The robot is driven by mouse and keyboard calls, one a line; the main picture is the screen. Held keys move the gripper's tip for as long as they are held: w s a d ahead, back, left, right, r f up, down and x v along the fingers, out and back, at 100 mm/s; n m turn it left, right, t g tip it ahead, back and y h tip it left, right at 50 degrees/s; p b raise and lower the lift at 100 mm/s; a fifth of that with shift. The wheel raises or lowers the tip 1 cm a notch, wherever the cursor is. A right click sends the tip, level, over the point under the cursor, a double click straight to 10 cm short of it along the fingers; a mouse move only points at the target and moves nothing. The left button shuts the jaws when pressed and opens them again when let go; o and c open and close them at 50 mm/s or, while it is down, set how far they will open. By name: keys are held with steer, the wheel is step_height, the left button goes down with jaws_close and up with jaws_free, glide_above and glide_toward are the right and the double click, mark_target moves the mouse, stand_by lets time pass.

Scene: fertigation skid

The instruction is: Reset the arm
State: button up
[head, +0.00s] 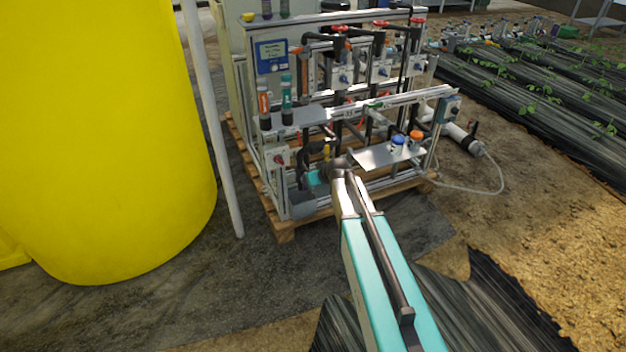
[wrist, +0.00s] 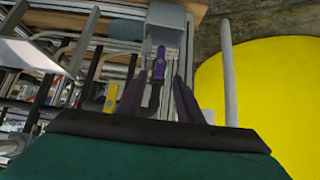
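My arm (head: 372,262) reaches from the bottom of the head view to the front of the fertigation skid (head: 345,110). My gripper (wrist: 160,98) shows in the wrist view as two dark fingers standing apart. A purple-topped item with a dark lower part (wrist: 158,68) appears between the fingers in that view; I cannot tell its depth, and no grip on it shows. A yellow item (wrist: 110,98) is left of the fingers. In the head view my wrist partly hides the gripper, low at the skid's front.
A large yellow tank (head: 95,140) and a pale upright pipe (head: 212,120) stand left of the skid. A grey box (wrist: 165,24) lies beyond the fingers. A shelf with blue and orange caps (head: 388,156) is right of my wrist. Floor at the front is open.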

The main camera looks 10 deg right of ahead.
steer(key=shift+s+r, duration=0.15)
steer(key=shift+r, duration=0.05)
stand_by(0.5)
steer(key=s+a+f+g+p, duration=0.1)
steer(key=s+f+g+p, duration=0.1)
steer(key=s+f+p, duration=0.5)
steer(key=s+a+f+g+p, duration=0.15)
steer(key=s+p, duration=0.25)
steer(key=s, duration=0.7)
steer(key=s+a+f+g+p, duration=0.1)
steer(key=s+f+g+p, duration=0.2)
steer(key=s+p, duration=0.45)
steer(key=s+d+r+m+g+h+p, duration=0.1)
steer(key=s+g, duration=0.3)
steer(key=s, duration=1.1)
steer(key=s+d+m+g+p, duration=0.1)
steer(key=s+g+p, duration=0.1)
steer(key=s, duration=1.3)
steer(key=shift+s+d+r+m+g+h, duration=0.2)
steer(key=shift+s+r+m+g+h, duration=0.15)
steer(key=shift+g, duration=0.5)
